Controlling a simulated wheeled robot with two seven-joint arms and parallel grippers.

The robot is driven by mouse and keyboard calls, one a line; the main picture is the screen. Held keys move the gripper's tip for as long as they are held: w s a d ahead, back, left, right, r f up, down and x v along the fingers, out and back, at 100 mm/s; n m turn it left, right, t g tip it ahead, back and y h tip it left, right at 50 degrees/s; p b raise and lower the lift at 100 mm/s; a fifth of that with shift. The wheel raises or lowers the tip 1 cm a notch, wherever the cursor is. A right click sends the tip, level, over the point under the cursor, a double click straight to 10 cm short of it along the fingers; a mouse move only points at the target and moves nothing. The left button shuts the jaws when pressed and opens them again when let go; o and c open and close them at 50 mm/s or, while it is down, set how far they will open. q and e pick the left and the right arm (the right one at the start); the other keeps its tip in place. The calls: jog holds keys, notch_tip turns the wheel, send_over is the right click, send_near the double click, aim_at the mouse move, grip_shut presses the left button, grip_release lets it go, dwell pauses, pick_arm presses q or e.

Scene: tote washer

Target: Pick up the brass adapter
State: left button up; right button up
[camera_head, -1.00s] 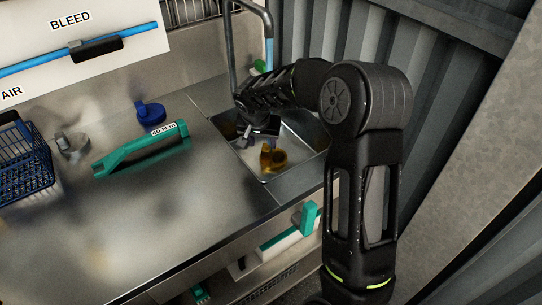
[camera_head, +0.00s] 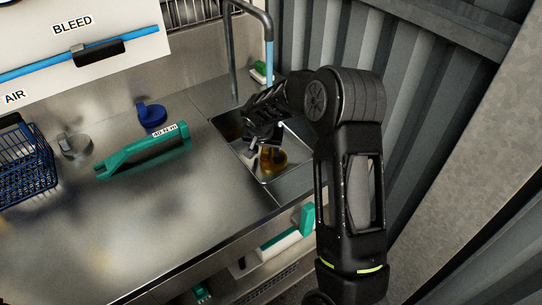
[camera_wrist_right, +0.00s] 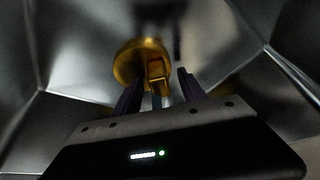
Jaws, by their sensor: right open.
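The brass adapter (camera_head: 272,158) lies in the sink basin (camera_head: 292,183), a gold-coloured piece with a round flange. In the right wrist view the adapter (camera_wrist_right: 143,62) sits just beyond the fingertips, with a squarish part facing the gap between them. My right gripper (camera_head: 263,145) reaches down into the sink above the adapter. It is open, and its two fingers (camera_wrist_right: 158,85) stand apart around the near part of the adapter or just short of it; I cannot tell which. My left gripper is not in view.
A bent faucet pipe (camera_head: 268,50) rises behind the sink. On the steel counter are a green handle (camera_head: 145,150), a blue fitting (camera_head: 151,115), a grey fitting (camera_head: 74,145) and a blue wire basket (camera_head: 25,170). A corrugated wall (camera_head: 420,100) stands close on the right.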

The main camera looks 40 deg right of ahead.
jog(key=shift+c, duration=0.6)
grip_shut()
dwell(0.5)
